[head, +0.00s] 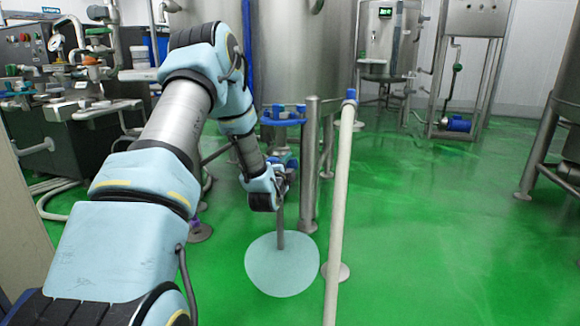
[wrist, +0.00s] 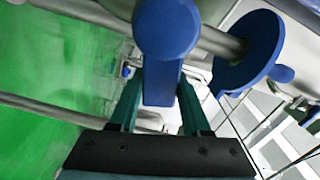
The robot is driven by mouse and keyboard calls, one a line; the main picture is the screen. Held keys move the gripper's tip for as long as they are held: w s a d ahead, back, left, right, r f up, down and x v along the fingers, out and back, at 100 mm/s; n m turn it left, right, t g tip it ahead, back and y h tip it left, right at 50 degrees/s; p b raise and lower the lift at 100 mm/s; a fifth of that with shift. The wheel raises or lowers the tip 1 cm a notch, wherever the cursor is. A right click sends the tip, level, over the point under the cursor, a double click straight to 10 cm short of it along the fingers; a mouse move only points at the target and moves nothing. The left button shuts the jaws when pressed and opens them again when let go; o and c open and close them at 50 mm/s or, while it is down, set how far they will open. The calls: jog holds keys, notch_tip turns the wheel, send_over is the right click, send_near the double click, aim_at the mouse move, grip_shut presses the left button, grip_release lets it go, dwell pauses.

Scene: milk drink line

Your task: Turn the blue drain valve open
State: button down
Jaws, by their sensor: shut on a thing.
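The blue drain valve's lever handle (wrist: 165,55) fills the upper middle of the wrist view, with its broad rounded end toward the camera. My gripper (wrist: 160,95) has its two dark green fingers on either side of the lever and is shut on it. In the head view my gripper (head: 281,172) is low beside the steel tank, and my own wrist hides most of the valve there. Only small blue parts show by it.
A blue handwheel (wrist: 250,50) is close on the right in the wrist view. A pale blue puddle (head: 281,270) lies on the green floor below a short vertical pipe (head: 281,228). A steel post (head: 310,165) and a slanted cream pipe (head: 340,210) stand just right of my gripper.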

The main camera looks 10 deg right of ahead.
aim_at(272, 159)
jog(key=r+n, duration=0.1)
jog(key=n, duration=0.1)
jog(key=r+n+p, duration=0.1)
jog(key=shift+w+a+n, duration=0.15)
jog(key=shift+a+n, duration=0.2)
jog(key=shift+n, duration=0.05)
jog(key=n, duration=0.1)
jog(key=a+r+n, duration=0.1)
jog(key=n, duration=0.1)
jog(key=n+p, duration=0.1)
jog(key=shift+w+a+r, duration=0.25)
jog(key=shift+w, duration=0.15)
jog(key=n, duration=0.1)
jog(key=a+n, duration=0.1)
jog(key=n+p, duration=0.1)
jog(key=n, duration=0.1)
jog(key=shift+w+a+r, duration=0.2)
jog(key=shift+w+r, duration=0.15)
jog(key=shift+w+a+n+p, duration=0.2)
jog(key=shift+a+n, duration=0.15)
jog(key=shift+n, duration=0.5)
jog(key=shift+w+a+n+p, duration=0.1)
jog(key=shift+w+a+n, duration=0.2)
jog(key=shift+n, duration=0.55)
jog(key=shift+a, duration=0.1)
jog(key=shift+c, duration=1.8)
grip_release()
jog(key=shift+r, duration=0.1)
jog(key=shift+s, duration=0.15)
